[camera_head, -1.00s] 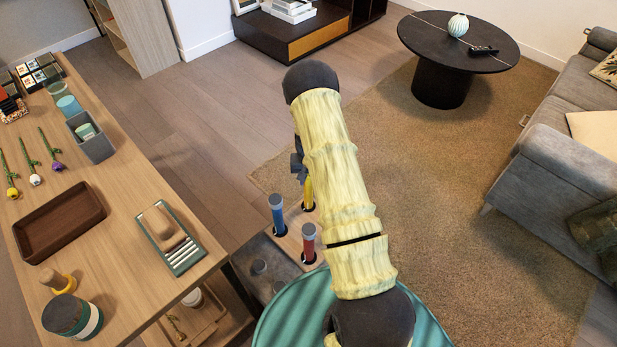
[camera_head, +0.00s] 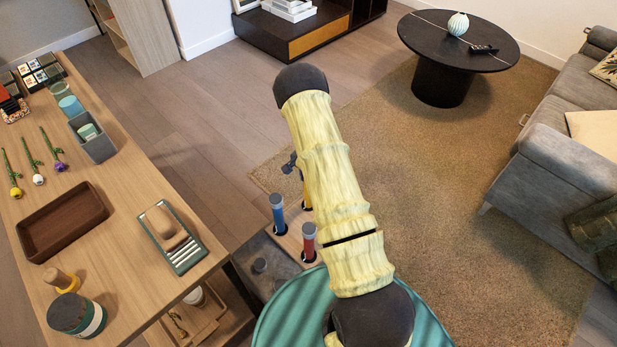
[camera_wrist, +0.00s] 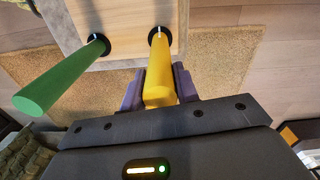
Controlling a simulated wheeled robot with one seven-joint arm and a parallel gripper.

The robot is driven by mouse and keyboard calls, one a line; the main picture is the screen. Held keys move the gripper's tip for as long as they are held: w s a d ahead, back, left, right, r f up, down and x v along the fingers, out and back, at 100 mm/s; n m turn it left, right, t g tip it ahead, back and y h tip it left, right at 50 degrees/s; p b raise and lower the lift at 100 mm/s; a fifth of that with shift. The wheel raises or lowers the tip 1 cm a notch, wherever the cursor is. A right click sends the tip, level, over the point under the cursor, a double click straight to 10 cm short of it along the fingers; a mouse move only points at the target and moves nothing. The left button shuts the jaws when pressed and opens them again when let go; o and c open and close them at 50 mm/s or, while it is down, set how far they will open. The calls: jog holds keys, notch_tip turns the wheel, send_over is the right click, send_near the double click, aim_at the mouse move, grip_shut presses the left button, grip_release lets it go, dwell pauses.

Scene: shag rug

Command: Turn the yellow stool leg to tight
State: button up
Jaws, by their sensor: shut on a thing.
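The yellow stool leg (camera_wrist: 160,72) stands in a dark round socket of the pale wooden stool seat (camera_wrist: 125,15) in the wrist view. My gripper (camera_wrist: 159,88) is shut on the yellow leg, one purple-grey finger on each side of it. A green leg (camera_wrist: 65,73) stands in another socket to the left. In the head view a blue leg (camera_head: 277,212) and a red leg (camera_head: 309,242) stand in the seat. My arm hides the green leg there and most of the yellow leg (camera_head: 307,195); the gripper's dark edge shows beside it.
A wooden table (camera_head: 130,215) with a tray, flowers and boxes stands on the left. A rug (camera_head: 450,200), a round black table (camera_head: 445,62) and a grey sofa (camera_head: 560,160) lie to the right. The seat rests on a grey support (camera_head: 258,268).

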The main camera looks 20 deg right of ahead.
dwell(0.3)
jog(key=o, duration=1)
jog(key=shift+c, duration=0.2)
notch_tip(320, 180, up, 17)
jog(key=p, duration=0.1)
jog(key=shift+r, duration=0.2)
